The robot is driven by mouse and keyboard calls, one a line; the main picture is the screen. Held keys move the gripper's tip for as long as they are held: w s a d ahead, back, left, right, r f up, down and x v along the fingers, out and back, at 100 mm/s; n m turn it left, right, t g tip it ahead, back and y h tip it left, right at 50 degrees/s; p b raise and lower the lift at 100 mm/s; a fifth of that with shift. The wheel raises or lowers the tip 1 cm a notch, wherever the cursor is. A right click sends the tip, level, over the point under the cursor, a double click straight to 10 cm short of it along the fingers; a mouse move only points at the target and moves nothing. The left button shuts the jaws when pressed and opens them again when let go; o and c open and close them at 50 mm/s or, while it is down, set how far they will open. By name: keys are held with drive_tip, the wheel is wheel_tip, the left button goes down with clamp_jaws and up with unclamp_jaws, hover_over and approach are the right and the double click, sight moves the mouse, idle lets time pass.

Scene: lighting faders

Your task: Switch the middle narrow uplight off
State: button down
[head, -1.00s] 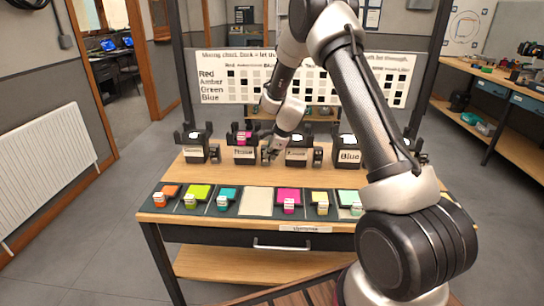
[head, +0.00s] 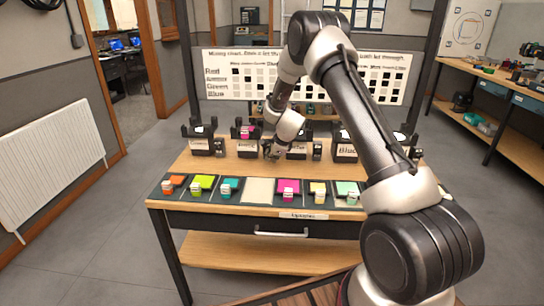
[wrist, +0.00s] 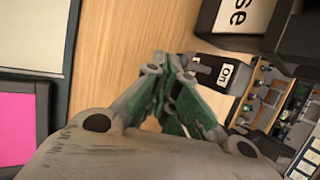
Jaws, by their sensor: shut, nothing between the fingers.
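Several black uplights stand in a row at the back of the table in the head view. The second from the left (head: 246,146) holds a pink filter. The third (head: 297,149) is partly behind my wrist, and the fourth (head: 344,153) is labelled Blue. I cannot read which label says narrow. My gripper (head: 274,150) is shut and empty, between the second and third uplights. In the wrist view my gripper (wrist: 168,66) points at a small black switch box with a white "on" label (wrist: 225,76). It is beside an uplight label ending in "se" (wrist: 238,15). Contact cannot be told.
Coloured filters, such as a pink one (head: 288,187), lie in a dark tray along the table front (head: 320,212). One slot is pale and bare (head: 258,190). A chart board (head: 222,75) stands behind. The strip of wood between tray and uplights is clear.

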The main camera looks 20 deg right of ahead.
drive_tip(key=shift+r, duration=0.2)
drive_tip(key=shift+r, duration=0.65)
